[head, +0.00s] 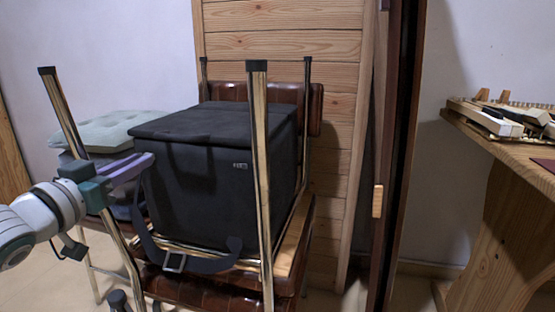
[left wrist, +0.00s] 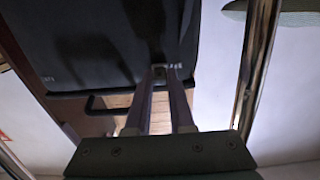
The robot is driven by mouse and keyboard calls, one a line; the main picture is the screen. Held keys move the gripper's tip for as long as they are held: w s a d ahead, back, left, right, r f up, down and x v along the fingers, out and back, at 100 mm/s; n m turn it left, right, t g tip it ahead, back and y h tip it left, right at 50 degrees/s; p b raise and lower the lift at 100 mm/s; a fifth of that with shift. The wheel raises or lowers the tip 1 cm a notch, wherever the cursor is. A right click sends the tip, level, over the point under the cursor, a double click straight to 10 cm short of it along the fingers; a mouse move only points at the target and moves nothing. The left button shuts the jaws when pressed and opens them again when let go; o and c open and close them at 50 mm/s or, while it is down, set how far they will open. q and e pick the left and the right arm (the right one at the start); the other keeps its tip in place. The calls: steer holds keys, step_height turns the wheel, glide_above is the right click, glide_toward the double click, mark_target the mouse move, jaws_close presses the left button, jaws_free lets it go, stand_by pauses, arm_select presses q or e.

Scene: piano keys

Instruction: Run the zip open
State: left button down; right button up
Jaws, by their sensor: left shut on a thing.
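A black fabric bag (head: 205,190) with a flat lid (head: 215,122) sits on a brown chair. The lid looks closed, and the zip line is too dark to make out. My left gripper (head: 148,160) reaches in from the left to the bag's upper left edge, just below the lid. In the left wrist view its fingers (left wrist: 166,72) are shut on a small zip pull (left wrist: 158,68) at the edge of the bag (left wrist: 100,40). The fingers mostly hide the pull. My right gripper is not in view.
Upturned metal chair legs (head: 260,150) stand before and beside the bag, one close to my left gripper. A strap with a buckle (head: 174,262) hangs in front. A pale cushion (head: 105,130) lies behind left. A wooden table (head: 520,152) is at right.

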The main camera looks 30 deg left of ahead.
arm_select(q)
steer(key=shift+s+a+f, duration=0.15)
steer(key=shift+s+a, duration=0.05)
steer(key=shift+a, duration=0.6)
steer(key=c, duration=1.2)
jaws_free()
steer(key=shift+c, duration=0.2)
steer(key=o, duration=0.5)
steer(key=shift+a, duration=0.15)
steer(key=shift+c, duration=0.2)
